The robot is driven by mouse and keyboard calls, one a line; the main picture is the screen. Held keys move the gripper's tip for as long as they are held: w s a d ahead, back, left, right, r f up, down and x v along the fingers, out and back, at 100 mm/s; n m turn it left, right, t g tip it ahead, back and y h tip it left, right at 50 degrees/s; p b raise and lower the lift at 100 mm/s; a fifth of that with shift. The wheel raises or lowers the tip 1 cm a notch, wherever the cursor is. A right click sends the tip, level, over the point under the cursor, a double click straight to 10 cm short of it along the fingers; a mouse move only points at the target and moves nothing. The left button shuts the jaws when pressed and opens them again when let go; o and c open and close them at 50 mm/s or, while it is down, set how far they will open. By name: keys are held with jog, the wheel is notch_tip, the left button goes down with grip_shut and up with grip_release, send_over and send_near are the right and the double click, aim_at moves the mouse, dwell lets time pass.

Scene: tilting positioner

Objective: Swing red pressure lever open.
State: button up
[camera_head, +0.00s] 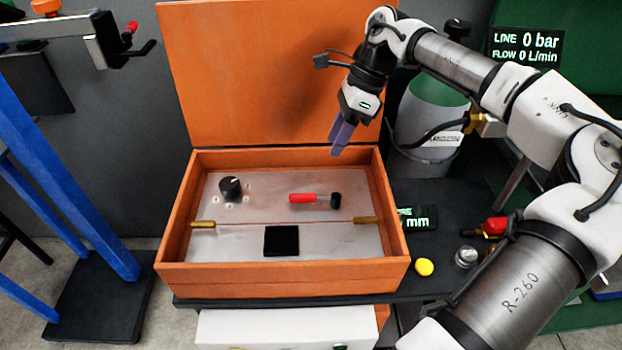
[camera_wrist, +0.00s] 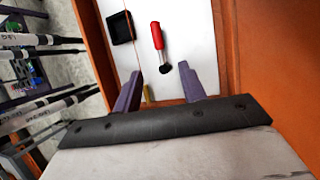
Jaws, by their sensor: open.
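A red-handled lever (camera_head: 303,198) with a black round end lies flat on the pale panel inside the orange box. Its red grip points left and its black end is to the right. The red lever also shows in the wrist view (camera_wrist: 157,37), ahead of the fingertips. My gripper (camera_head: 341,144) is above the back right part of the box, pointing down, apart from the lever. Its purple fingers are open and empty in the wrist view (camera_wrist: 160,84). A second red handle (camera_head: 496,225) with brass fittings is right of the box.
The orange box (camera_head: 285,280) has a raised lid (camera_head: 265,75) behind it. A black knob (camera_head: 230,188), a black square (camera_head: 281,240) and a thin rod between brass ends (camera_head: 203,224) are inside. A display (camera_head: 525,47) reads 0 bar and 0 L/min. A yellow button (camera_head: 424,267) is to the right.

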aim_at(309, 194)
jog(key=p+x, duration=0.2)
jog(key=x, duration=1.1)
jog(key=shift+s+a, duration=0.2)
jog(key=shift+a, duration=0.05)
grip_shut()
